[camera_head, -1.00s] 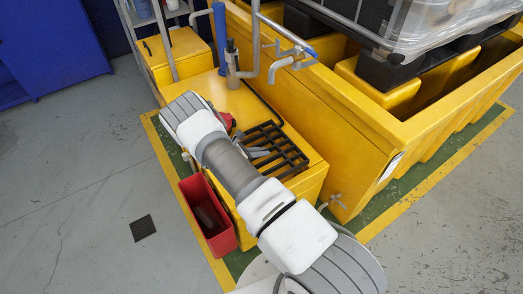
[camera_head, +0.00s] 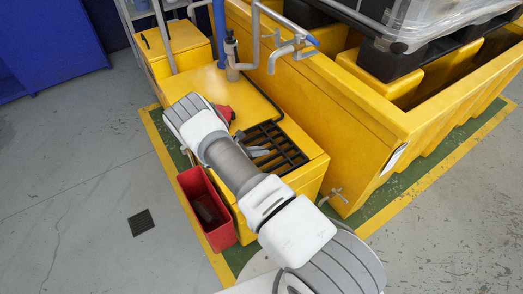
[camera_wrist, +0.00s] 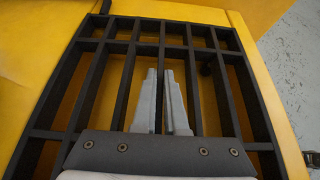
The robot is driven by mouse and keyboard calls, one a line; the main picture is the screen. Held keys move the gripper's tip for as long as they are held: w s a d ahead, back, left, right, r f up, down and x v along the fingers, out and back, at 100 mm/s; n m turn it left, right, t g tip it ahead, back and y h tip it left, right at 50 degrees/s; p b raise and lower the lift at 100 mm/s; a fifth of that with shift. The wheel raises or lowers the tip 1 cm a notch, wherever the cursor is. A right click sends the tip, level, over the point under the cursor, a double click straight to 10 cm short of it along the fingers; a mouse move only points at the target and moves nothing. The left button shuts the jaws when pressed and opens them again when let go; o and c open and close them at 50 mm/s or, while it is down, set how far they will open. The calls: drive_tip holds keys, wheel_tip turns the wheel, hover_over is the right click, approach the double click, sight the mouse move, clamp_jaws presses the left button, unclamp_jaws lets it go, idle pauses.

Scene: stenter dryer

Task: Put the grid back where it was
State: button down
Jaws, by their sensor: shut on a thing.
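The grid (camera_head: 286,146) is a black rectangular frame of parallel bars with cross-bars. It lies at the opening in the near end of the yellow unit's top (camera_head: 205,85), about level with that surface. In the wrist view the grid (camera_wrist: 120,47) fills most of the picture, with yellow surfaces visible between its bars. My gripper (camera_head: 262,152) reaches over the grid from the left. In the wrist view its two grey fingers (camera_wrist: 161,75) are close together around a middle bar and shut on it. My arm hides the grid's left part in the head view.
A red bin (camera_head: 208,212) stands on the floor against the unit, below my arm. A red object (camera_head: 224,113) lies on the top beside my wrist. Pipes and taps (camera_head: 283,50) rise behind. A big yellow tub (camera_head: 350,110) stands at the right.

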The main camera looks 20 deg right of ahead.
drive_tip(key=shift+f, duration=0.35)
drive_tip(key=c, duration=0.9)
unclamp_jaws()
drive_tip(key=shift+f, duration=0.1)
drive_tip(key=p+v, duration=0.4)
drive_tip(key=v, duration=1.3)
drive_tip(key=shift+a+p, duration=0.2)
drive_tip(key=shift+p, duration=0.15)
drive_tip(key=s+d+r+m+g+y, duration=0.15)
drive_tip(key=r+m, duration=0.25)
drive_tip(key=r, duration=0.6)
drive_tip(key=s+d+r+m+y, duration=0.1)
drive_tip(key=s+r+m+y, duration=0.15)
drive_tip(key=r, duration=0.75)
drive_tip(key=s+d+r+m+g+y, duration=0.15)
drive_tip(key=r+m, duration=0.25)
drive_tip(key=r, duration=0.6)
drive_tip(key=s+r+m+t+y, duration=0.3)
drive_tip(key=s+r+m, duration=0.3)
drive_tip(key=s, duration=0.5)
drive_tip(key=s+r+m+t+y, duration=0.3)
drive_tip(key=s+r+m+y, duration=0.1)
drive_tip(key=s+r, duration=0.55)
drive_tip(key=shift+h, duration=0.25)
drive_tip(key=r+p, duration=0.7)
drive_tip(key=p, duration=0.1)
drive_tip(key=s+r+p, duration=0.1)
drive_tip(key=r+p, duration=1.5)
drive_tip(key=shift+s+r, duration=0.1)
drive_tip(key=shift+s, duration=0.05)
